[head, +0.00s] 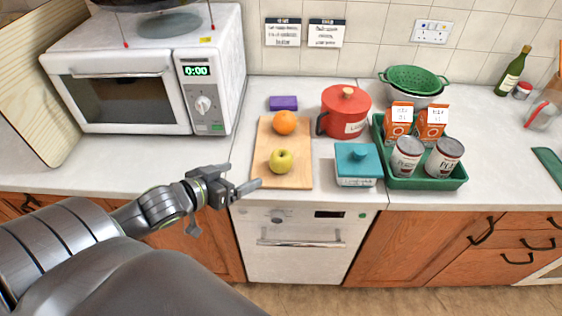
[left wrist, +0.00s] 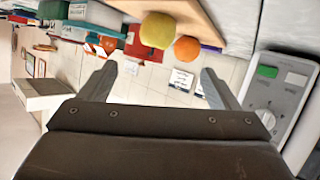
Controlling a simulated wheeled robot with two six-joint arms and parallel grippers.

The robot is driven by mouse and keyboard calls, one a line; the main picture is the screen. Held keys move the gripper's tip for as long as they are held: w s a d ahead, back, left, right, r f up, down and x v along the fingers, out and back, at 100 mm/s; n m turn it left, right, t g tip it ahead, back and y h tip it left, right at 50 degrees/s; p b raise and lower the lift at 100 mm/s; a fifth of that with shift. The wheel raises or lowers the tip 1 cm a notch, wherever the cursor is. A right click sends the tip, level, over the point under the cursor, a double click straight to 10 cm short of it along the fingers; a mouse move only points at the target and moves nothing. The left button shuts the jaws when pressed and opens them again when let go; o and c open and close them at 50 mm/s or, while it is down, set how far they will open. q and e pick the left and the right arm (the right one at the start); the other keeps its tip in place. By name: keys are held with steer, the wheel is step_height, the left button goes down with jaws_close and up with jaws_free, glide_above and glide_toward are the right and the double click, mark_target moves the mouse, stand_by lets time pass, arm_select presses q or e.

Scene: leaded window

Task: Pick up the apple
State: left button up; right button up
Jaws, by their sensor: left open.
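A yellow-green apple (head: 281,161) sits on the near half of a wooden board (head: 298,178) on the counter. It also shows near the top middle of the left wrist view (left wrist: 158,30). My left gripper (head: 244,177) is open and empty, just left of the board and short of the apple. In the left wrist view its two fingers (left wrist: 158,85) are spread apart with nothing between them. My right gripper is in neither view.
An orange (head: 285,122) lies behind the apple on the board. A red pot (head: 345,110), a teal-lidded box (head: 358,165) and a green tray (head: 430,183) with cans and cartons stand to the right. A white microwave (head: 130,97) stands at left. The counter's front edge lies close to the gripper.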

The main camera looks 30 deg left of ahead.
mark_target(274, 163)
arm_select(q)
steer(key=x, duration=1)
steer(key=shift+d+b, duration=0.1)
steer(key=shift+b, duration=0.2)
steer(key=shift+d+p+x, duration=0.1)
steer(key=shift+p+x, duration=0.2)
steer(key=shift+x, duration=1.3)
steer(key=shift+d+p+x, duration=0.15)
steer(key=shift+p+x, duration=0.1)
steer(key=shift+x, duration=1.3)
steer(key=shift+f, duration=0.1)
steer(key=shift+s, duration=0.1)
steer(key=c, duration=1.1)
